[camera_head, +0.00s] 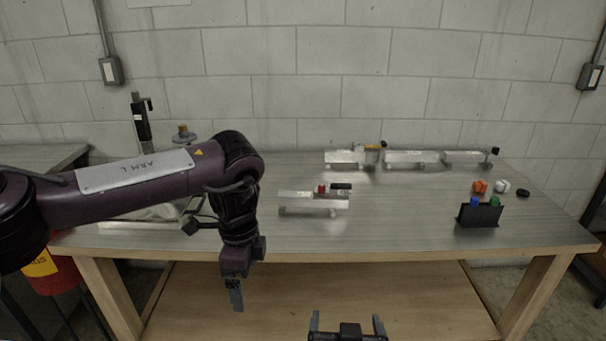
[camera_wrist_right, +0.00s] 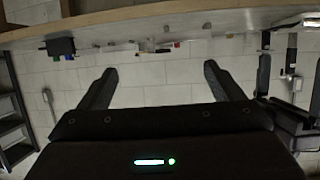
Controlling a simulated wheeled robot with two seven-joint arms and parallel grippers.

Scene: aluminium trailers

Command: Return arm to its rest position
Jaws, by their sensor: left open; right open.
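My left arm (camera_head: 140,172) comes in from the left, bends at the elbow and hangs down in front of the table's front edge. My left gripper (camera_head: 236,296) points downward at its end. It is seen edge-on, so the gap between its fingers does not show; it is open. My right gripper (camera_head: 347,322) shows at the bottom of the head view, in front of the table and below its top. Its two fingers are spread and nothing is between them. In the right wrist view its fingers (camera_wrist_right: 158,78) are also wide apart and empty.
The metal-topped table (camera_head: 400,228) bears a long row of aluminium trailers (camera_head: 410,157) at the back and a shorter trailer (camera_head: 310,200) in the middle. A black bin (camera_head: 479,215) with coloured pieces stands at right, near orange (camera_head: 479,187) and white pieces (camera_head: 502,186).

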